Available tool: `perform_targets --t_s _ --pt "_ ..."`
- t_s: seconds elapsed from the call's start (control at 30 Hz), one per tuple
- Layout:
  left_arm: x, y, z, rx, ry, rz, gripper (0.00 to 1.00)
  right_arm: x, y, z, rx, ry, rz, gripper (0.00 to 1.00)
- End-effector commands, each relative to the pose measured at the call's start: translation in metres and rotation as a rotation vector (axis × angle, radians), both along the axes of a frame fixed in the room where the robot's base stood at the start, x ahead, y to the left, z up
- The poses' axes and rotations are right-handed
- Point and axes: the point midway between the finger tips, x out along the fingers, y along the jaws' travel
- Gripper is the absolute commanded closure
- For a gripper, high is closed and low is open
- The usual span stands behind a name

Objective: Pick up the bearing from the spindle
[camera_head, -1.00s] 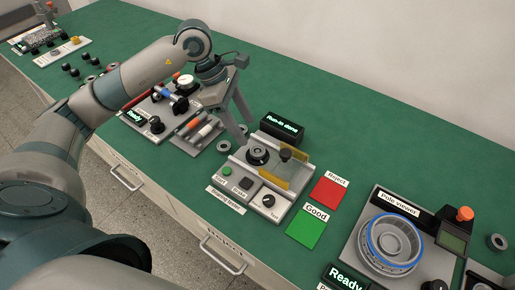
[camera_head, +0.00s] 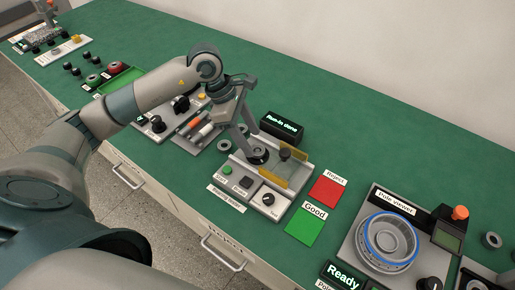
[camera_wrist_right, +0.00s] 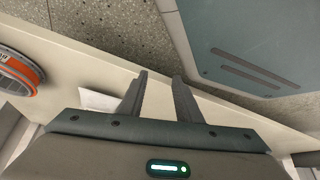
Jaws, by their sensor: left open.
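The bearing (camera_head: 259,155) is a dark ring on the spindle of the grey bearing tester (camera_head: 230,184), beside the yellow-edged clear guard (camera_head: 289,168). My left gripper (camera_head: 254,154) is open and points down at the bearing, its fingertips at or just above it. The fingers partly hide the bearing, and I cannot tell whether they touch it. My right gripper (camera_wrist_right: 160,75) shows only in the right wrist view, with its two fingers apart and nothing between them.
A display (camera_head: 282,126) behind the tester reads "Run-in done". A red reject pad (camera_head: 328,191) and a green good pad (camera_head: 306,227) lie to its right. Loose rings (camera_head: 224,145) lie left of the tester.

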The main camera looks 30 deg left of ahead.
Motion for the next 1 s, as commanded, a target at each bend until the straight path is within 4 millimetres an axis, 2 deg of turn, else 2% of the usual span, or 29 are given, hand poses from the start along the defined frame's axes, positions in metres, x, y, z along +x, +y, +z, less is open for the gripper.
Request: perform_targets --t_s 0.03,0.1,0.3,0.83,0.87,1.0 --pt "0.000 -0.002 -0.002 0.000 0.002 0.000 0.47 -0.015 -0.007 -0.004 -0.012 0.036 0.000 0.69" --pt "-0.001 -0.004 -0.008 -0.001 0.003 0.001 0.47 -0.025 -0.011 -0.007 -0.020 0.062 -0.001 0.69" --pt "0.002 -0.010 -0.026 0.001 0.002 0.001 0.47 -0.043 -0.019 -0.013 -0.034 0.108 -0.002 0.69" --pt "0.003 -0.011 -0.029 0.000 0.000 0.000 0.47 -0.046 -0.020 -0.014 -0.037 0.114 -0.003 0.69" --pt "0.003 -0.011 -0.029 0.000 0.000 0.000 0.49 -0.046 -0.020 -0.014 -0.037 0.114 -0.003 0.69" --pt "0.003 -0.011 -0.028 0.000 -0.001 0.000 0.83 -0.045 -0.020 -0.014 -0.036 0.113 -0.003 0.69"
